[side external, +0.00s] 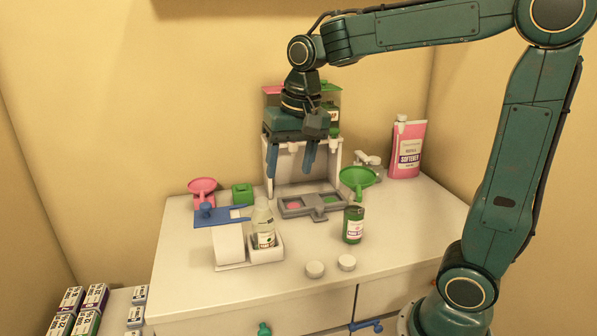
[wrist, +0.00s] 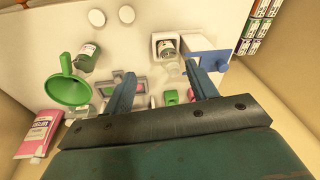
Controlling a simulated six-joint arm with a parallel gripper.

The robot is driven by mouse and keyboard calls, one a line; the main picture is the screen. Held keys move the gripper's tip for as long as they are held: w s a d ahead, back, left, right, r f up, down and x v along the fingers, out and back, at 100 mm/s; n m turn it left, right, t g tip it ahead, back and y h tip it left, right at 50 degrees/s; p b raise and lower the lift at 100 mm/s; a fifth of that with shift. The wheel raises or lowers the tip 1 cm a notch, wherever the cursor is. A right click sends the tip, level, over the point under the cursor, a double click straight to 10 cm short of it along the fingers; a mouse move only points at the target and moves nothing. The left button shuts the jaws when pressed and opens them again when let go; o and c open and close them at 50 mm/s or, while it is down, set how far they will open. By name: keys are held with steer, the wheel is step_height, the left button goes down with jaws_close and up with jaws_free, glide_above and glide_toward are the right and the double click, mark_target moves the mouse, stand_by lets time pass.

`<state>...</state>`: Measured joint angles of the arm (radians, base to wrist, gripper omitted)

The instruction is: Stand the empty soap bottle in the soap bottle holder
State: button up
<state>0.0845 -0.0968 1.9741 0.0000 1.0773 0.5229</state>
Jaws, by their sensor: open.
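A clear, empty-looking bottle with a white label (side external: 265,226) stands upright in an open white square holder (side external: 270,256) at the front left of the worktop. In the wrist view the clear bottle (wrist: 170,66) shows inside the holder's white rim (wrist: 157,37). A dark green bottle with a label (side external: 353,225) stands on the bare worktop to the right. My gripper (side external: 290,168) is open and empty, high above the back of the worktop, behind the clear bottle. Its fingers (wrist: 160,74) also show apart in the wrist view.
A blue plate with a knob (side external: 215,214) tops a white block beside the holder. A grey two-window tray (side external: 318,209), green funnel (side external: 357,180), pink funnel (side external: 202,188), green block (side external: 242,194) and pink softener bottle (side external: 407,148) stand behind. Two white caps (side external: 315,269) lie in front.

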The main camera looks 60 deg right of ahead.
steer(key=s+a+f+n+t, duration=0.2)
steer(key=s+n, duration=0.5)
steer(key=s, duration=0.9)
steer(key=shift+a+t, duration=0.4)
steer(key=shift+t, duration=0.3)
